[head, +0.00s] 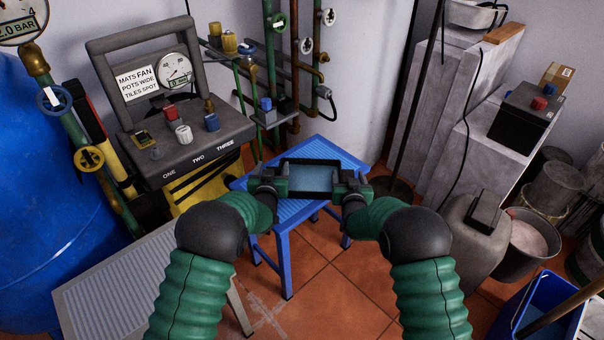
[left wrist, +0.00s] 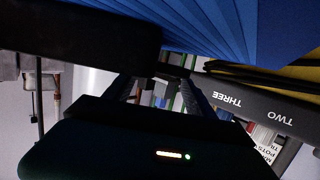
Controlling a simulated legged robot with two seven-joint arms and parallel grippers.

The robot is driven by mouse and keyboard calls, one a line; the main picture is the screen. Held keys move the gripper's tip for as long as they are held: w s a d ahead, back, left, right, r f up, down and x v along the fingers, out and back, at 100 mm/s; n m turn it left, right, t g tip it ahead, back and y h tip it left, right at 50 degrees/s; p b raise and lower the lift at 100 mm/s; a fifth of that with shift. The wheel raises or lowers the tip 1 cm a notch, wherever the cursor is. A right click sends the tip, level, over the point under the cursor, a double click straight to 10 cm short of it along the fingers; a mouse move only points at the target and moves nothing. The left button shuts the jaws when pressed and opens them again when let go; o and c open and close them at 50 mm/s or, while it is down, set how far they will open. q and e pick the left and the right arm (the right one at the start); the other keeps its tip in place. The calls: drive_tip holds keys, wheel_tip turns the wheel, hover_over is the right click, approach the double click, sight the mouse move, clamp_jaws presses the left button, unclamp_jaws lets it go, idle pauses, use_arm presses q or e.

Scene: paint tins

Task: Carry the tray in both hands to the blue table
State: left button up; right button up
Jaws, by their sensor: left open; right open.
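The tray (head: 311,162) is a small dark-rimmed rectangle with a blue-grey inside, lying level at the blue table. The blue table (head: 325,148) has a ribbed top and stands in the middle of the head view; the tray appears to rest on it. My left gripper (head: 272,184) is open at the tray's left end. My right gripper (head: 350,188) is open at its right end. The hands partly hide both ends, so I cannot tell whether the fingers touch the tray. In the left wrist view the blue ribbed top (left wrist: 215,28) is close by.
A grey ribbed table (head: 120,285) stands at the lower left. Behind it is a control panel (head: 185,140) with a gauge. Pipes with valves (head: 295,60) run up the back wall. A grey can (head: 470,235) and a blue bucket (head: 535,305) stand at the right.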

use_arm(q)
drive_tip(key=s+f, duration=0.2)
drive_tip(key=f, duration=0.1)
drive_tip(key=shift+d+f+g, duration=0.15)
drive_tip(key=shift+g, duration=0.15)
use_arm(e)
drive_tip(key=shift+w+f, duration=0.1)
drive_tip(key=shift+f, duration=0.5)
use_arm(q)
drive_tip(key=s+r, duration=0.2)
drive_tip(key=s, duration=0.1)
drive_tip(key=s+r, duration=0.2)
drive_tip(key=shift+s+r, duration=0.35)
drive_tip(key=shift+s, duration=0.05)
use_arm(e)
drive_tip(key=shift+a+f, duration=0.1)
drive_tip(key=shift+f, duration=0.3)
use_arm(q)
drive_tip(key=shift+a+r, duration=0.1)
drive_tip(key=shift+a, duration=0.1)
use_arm(e)
drive_tip(key=r+v, duration=0.1)
drive_tip(key=v, duration=0.6)
drive_tip(key=shift+r, duration=0.4)
